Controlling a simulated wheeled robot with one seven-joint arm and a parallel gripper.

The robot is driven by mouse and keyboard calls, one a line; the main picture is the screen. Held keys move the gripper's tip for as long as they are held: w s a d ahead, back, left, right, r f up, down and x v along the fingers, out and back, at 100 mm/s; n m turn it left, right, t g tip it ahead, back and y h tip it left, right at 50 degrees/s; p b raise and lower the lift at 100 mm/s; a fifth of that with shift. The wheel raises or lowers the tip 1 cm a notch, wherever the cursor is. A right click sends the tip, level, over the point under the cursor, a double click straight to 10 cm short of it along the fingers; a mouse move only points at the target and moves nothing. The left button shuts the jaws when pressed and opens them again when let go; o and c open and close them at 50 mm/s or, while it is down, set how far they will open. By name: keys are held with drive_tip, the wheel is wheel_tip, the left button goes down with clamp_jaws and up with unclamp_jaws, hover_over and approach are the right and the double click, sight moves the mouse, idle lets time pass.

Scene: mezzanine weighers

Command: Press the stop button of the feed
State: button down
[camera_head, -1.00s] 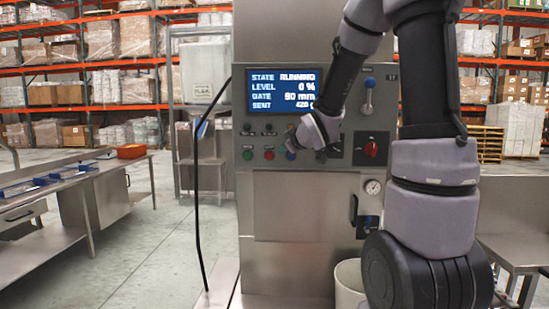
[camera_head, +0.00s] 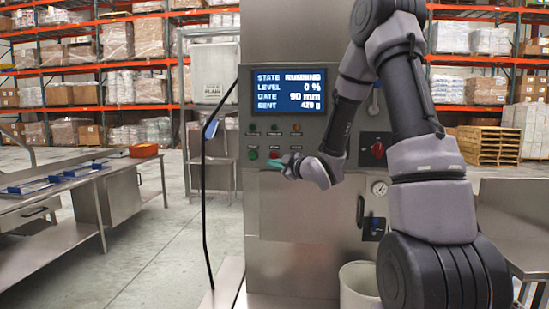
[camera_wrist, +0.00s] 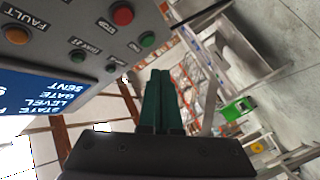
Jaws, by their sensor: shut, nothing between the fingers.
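The stop button, a red round button (camera_head: 274,154) labelled STOP, is on the grey front panel of the feed machine (camera_head: 300,215). In the wrist view the red button (camera_wrist: 122,14) shows at the top, beside a green button (camera_wrist: 148,40). My gripper (camera_head: 272,163) is shut and empty, with its green fingertips just below the red button in the head view. In the wrist view my shut fingers (camera_wrist: 160,73) point past the panel edge, apart from the red button. I see no clear contact.
A green button (camera_head: 252,154) is left of the red one, and a red rotary switch (camera_head: 377,150) is to the right. A black cable (camera_head: 204,200) hangs left of the machine. A steel bench (camera_head: 85,200) stands left, and a pale bin (camera_head: 358,290) stands below.

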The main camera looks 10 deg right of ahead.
approach(271, 157)
drive_tip(key=shift+s+a+x, duration=0.1)
drive_tip(key=shift+a+x, duration=0.1)
drive_tip(key=shift+x, duration=0.65)
drive_tip(key=shift+s+a+x, duration=0.1)
drive_tip(key=shift+a+x, duration=0.05)
drive_tip(key=shift+x, duration=0.75)
drive_tip(key=shift+s+a+x, duration=0.1)
drive_tip(key=shift+a+x, duration=0.1)
drive_tip(key=shift+x, duration=0.65)
drive_tip(key=shift+w, duration=0.1)
drive_tip(key=shift+w+d, duration=0.1)
drive_tip(key=shift+w, duration=0.2)
drive_tip(key=shift+w+d, duration=0.15)
drive_tip(key=shift+w, duration=0.25)
idle(0.5)
drive_tip(key=shift+s, duration=0.1)
drive_tip(key=shift+s+a, duration=0.25)
drive_tip(key=shift+s, duration=0.45)
drive_tip(key=shift+s, duration=0.1)
drive_tip(key=shift+s+a, duration=0.25)
drive_tip(key=shift+s, duration=0.5)
drive_tip(key=shift+s+a, duration=0.3)
drive_tip(key=shift+s, duration=0.45)
drive_tip(key=shift+s+a, duration=0.25)
drive_tip(key=shift+s, duration=0.55)
